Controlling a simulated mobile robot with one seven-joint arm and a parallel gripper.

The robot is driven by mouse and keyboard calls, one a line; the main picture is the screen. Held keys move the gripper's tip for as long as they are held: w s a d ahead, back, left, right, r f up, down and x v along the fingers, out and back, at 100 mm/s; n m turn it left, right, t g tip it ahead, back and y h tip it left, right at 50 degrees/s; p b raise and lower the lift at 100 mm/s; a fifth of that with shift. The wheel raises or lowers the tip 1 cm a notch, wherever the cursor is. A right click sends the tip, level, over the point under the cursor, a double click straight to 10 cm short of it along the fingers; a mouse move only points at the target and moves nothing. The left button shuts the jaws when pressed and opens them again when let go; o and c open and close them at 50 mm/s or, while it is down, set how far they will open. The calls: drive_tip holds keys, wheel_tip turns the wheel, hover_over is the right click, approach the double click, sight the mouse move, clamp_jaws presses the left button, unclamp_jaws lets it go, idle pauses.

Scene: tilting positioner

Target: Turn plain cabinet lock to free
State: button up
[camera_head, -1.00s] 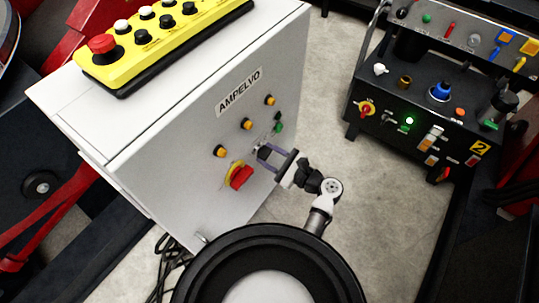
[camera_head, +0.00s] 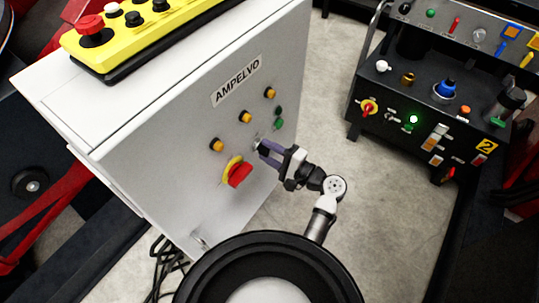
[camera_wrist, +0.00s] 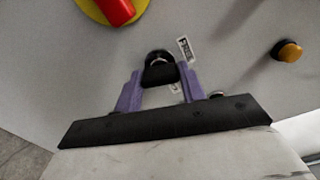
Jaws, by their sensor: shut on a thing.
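The plain cabinet lock (camera_wrist: 158,57) is on the grey front of the white cabinet (camera_head: 185,165). In the wrist view it shows as a dark round piece with a black key head or handle (camera_wrist: 160,74) standing out from it. My gripper (camera_wrist: 160,77) is shut on that black handle, with one purple finger on each side. In the head view, my gripper (camera_head: 264,149) reaches the cabinet front from the right, and its fingers mostly hide the lock. Small white labels (camera_wrist: 186,49) sit beside the lock; I cannot read their text.
A red rotary switch on a yellow plate (camera_head: 238,174) is close to the lock. Amber buttons (camera_head: 245,117) and a green button (camera_head: 279,124) are nearby. A yellow button box (camera_head: 130,45) lies on top of the cabinet. A black control console (camera_head: 430,120) stands at right; floor between is clear.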

drive_tip(key=shift+f+n+b, duration=0.1)
drive_tip(key=shift+n+b, duration=0.8)
drive_tip(key=shift+n, duration=0.7)
drive_tip(key=o, duration=1)
drive_tip(key=b+v, duration=0.1)
drive_tip(key=v, duration=1.2)
drive_tip(key=shift+s+d, duration=0.25)
drive_tip(key=shift+d, duration=0.1)
